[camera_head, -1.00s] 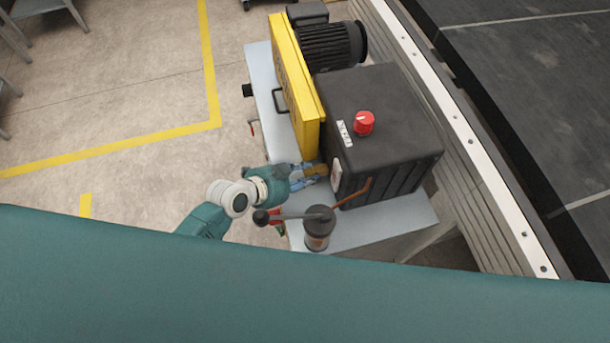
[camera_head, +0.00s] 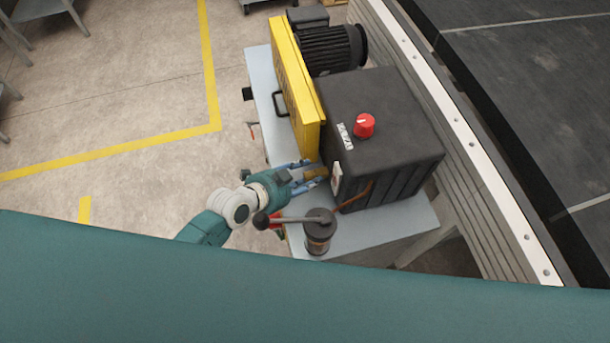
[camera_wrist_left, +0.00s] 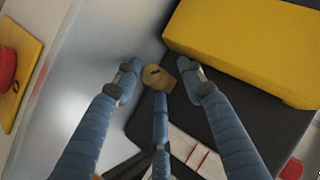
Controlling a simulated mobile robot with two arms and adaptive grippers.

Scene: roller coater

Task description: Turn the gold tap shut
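The gold tap (camera_head: 313,173) sits on the near-left side of the black housing, beside the yellow guard. In the left wrist view the gold tap (camera_wrist_left: 158,76) shows as a round gold body with a dark slot and a lobe at its right. My left gripper (camera_head: 307,175) is open, its blue fingers spread around the tap. In the left wrist view, two fingers of the left gripper (camera_wrist_left: 160,78) stand left and right of the tap, and the third lies below it. I cannot tell whether any finger touches it. My right gripper is not in view.
A lever pump (camera_head: 318,232) stands close to my left wrist, its ball-ended handle reaching toward the arm. The yellow guard (camera_head: 296,85) and black housing (camera_head: 380,130) with a red knob (camera_head: 364,125) border the tap. Open floor lies left.

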